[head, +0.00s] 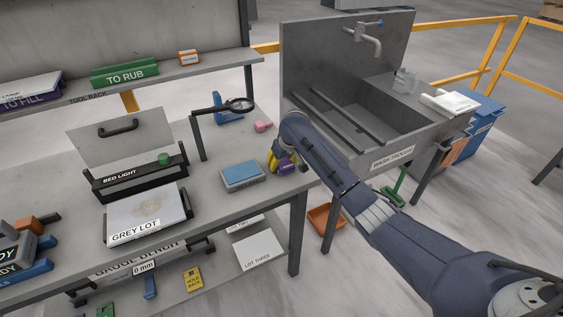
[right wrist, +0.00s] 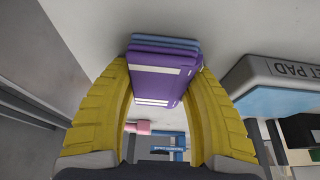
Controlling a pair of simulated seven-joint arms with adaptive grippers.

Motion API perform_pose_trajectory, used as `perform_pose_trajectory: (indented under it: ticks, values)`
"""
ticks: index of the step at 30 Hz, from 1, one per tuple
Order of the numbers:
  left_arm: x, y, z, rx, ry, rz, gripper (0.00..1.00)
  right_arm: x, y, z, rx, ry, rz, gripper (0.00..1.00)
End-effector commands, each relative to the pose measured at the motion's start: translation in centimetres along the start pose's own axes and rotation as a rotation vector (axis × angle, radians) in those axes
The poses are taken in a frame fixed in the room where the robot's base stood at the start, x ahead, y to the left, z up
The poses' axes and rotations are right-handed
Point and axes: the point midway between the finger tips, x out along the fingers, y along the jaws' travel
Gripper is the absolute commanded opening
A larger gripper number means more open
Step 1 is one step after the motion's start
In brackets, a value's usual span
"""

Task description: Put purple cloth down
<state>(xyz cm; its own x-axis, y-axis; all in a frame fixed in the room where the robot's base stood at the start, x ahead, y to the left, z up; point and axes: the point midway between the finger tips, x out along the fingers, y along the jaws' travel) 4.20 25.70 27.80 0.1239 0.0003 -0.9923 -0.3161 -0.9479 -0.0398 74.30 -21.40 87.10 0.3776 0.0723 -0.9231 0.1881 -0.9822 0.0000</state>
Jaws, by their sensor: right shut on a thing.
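The purple cloth (right wrist: 165,75) is a folded stack with white stripes and a blue-grey layer at its far side. In the right wrist view it sits between the two yellow fingers of my right gripper (right wrist: 165,90), which is shut on it. In the head view the purple cloth (head: 287,165) shows at the bench's right end, beside the yellow fingertips of my right gripper (head: 278,162), low over the grey bench top (head: 225,207). I cannot tell whether it touches the surface. My left gripper is not in view.
A blue-topped pad (head: 242,175) lies just left of the cloth. The sink (head: 350,120) stands to the right, past the bench edge. The grey lot tray (head: 147,215) is further left.

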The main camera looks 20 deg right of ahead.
Motion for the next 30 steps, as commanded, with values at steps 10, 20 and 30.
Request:
perform_pose_trajectory:
  ticks: [10, 20, 30]
  values:
    - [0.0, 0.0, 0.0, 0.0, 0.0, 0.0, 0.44, 0.8, 0.0, 0.5, 0.002, -0.007, 0.001, 0.69]
    - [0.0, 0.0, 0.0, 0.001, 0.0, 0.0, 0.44, 0.8, 0.0, 0.7, 0.0, -0.012, 0.001, 0.73]
    - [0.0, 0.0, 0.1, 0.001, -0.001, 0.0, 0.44, -3.8, 0.0, 0.2, -0.003, -0.003, 0.002, 0.73]
